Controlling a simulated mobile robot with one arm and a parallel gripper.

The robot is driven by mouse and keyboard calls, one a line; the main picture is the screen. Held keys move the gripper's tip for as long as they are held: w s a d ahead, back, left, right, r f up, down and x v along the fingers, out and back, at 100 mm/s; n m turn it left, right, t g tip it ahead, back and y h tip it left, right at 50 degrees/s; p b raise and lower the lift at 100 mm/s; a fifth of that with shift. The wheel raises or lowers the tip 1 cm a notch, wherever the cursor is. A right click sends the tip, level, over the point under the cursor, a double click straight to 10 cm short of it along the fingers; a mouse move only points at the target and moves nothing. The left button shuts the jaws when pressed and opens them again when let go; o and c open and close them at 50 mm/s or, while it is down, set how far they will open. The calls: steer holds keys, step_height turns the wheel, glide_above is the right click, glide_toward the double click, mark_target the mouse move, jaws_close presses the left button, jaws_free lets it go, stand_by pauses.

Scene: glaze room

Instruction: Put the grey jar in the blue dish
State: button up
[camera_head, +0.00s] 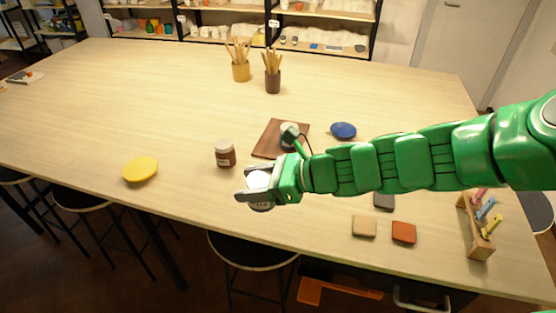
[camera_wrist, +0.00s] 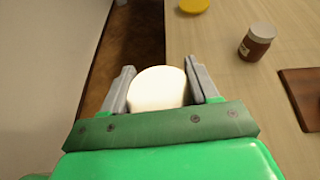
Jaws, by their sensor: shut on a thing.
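My gripper (camera_head: 247,184) is shut on a jar with a pale round top (camera_head: 258,180); a grey lower part shows beneath the fingers, so I take it as the grey jar. In the wrist view its pale top (camera_wrist: 158,88) sits between the two fingers (camera_wrist: 160,90). It is at the table's near edge; its height above the table is hard to tell. The blue dish (camera_head: 343,130) lies on the table, behind my arm and to the right of the gripper, with nothing visible in it.
A brown jar with a white lid (camera_head: 225,155) stands just beyond my gripper. A brown board (camera_head: 268,139) bears a pale object (camera_head: 289,142), partly hidden by my arm. A yellow dish (camera_head: 140,169) lies left. Coasters (camera_head: 364,226) and a wooden rack (camera_head: 476,232) are at right.

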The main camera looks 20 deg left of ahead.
steer(key=w+d+r+m+t, duration=0.15)
steer(key=w+d, duration=0.45)
steer(key=w, duration=0.6)
steer(key=w+d+m+t+h, duration=0.1)
steer(key=w+d+m+t, duration=0.15)
steer(key=w+d, duration=0.6)
steer(key=w+d+m+t, duration=0.1)
steer(key=w+d+t, duration=0.15)
steer(key=w, duration=1.15)
glide_above(339, 130)
step_height(339, 130, down, 10)
steer(key=shift+f, duration=1.2)
steer(key=shift+f, duration=0.5)
steer(key=o, duration=1.2)
